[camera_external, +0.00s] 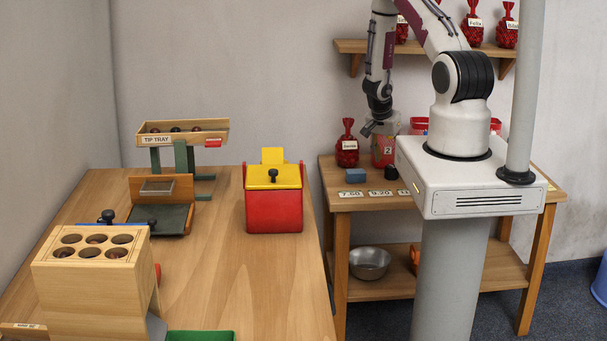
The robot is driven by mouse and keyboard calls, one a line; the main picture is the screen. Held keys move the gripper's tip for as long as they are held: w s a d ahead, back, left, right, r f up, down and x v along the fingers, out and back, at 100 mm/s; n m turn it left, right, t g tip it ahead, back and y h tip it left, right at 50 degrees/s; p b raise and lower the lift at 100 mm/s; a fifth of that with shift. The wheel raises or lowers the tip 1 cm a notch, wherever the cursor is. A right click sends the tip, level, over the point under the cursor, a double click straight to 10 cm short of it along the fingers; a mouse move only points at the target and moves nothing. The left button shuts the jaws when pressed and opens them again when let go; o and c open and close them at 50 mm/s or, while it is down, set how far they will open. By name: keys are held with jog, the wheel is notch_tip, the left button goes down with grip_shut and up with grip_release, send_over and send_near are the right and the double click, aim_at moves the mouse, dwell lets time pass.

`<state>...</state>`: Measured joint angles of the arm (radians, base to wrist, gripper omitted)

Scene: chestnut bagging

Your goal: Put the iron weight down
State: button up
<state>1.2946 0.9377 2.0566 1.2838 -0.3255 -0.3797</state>
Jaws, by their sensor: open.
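A red net bag (347,146) stands left of my gripper. Price cards (351,194) line the side table's front. A wall shelf (430,47) with more bags is above. The wooden table (270,285) holds a red box with yellow lid (273,208) and a tip tray (184,131).

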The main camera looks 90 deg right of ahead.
aim_at(391, 167)
jog(key=shift+f, duration=0.1)
jog(key=shift+x, duration=2.5)
jog(key=shift+s, duration=0.1)
grip_shut()
